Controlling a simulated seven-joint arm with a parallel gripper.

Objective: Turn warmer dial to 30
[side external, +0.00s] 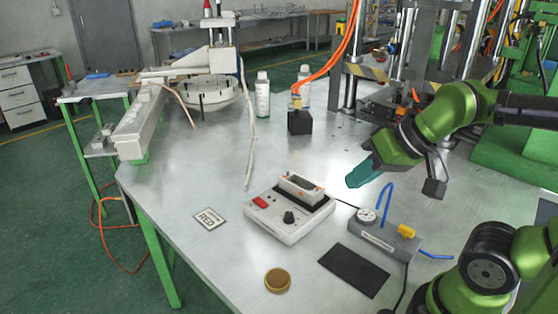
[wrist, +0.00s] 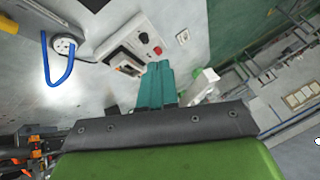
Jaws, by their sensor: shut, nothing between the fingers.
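The warmer (side external: 262,217) is a white box with a raised open tank on top, a red switch (side external: 260,202) and a black dial (side external: 289,217) on its front part. In the wrist view the warmer (wrist: 122,52) lies beyond my fingertips, with its dial (wrist: 143,37) and red switch (wrist: 158,50) visible. The dial's setting is too small to read. My gripper (side external: 351,183), with teal fingers, is in the air to the right of the warmer, apart from it. The fingers (wrist: 160,66) are shut and empty.
A grey gauge unit (side external: 385,240) with blue tubes stands right of the warmer. A black block (side external: 300,122) and bottles (side external: 262,95) stand behind.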

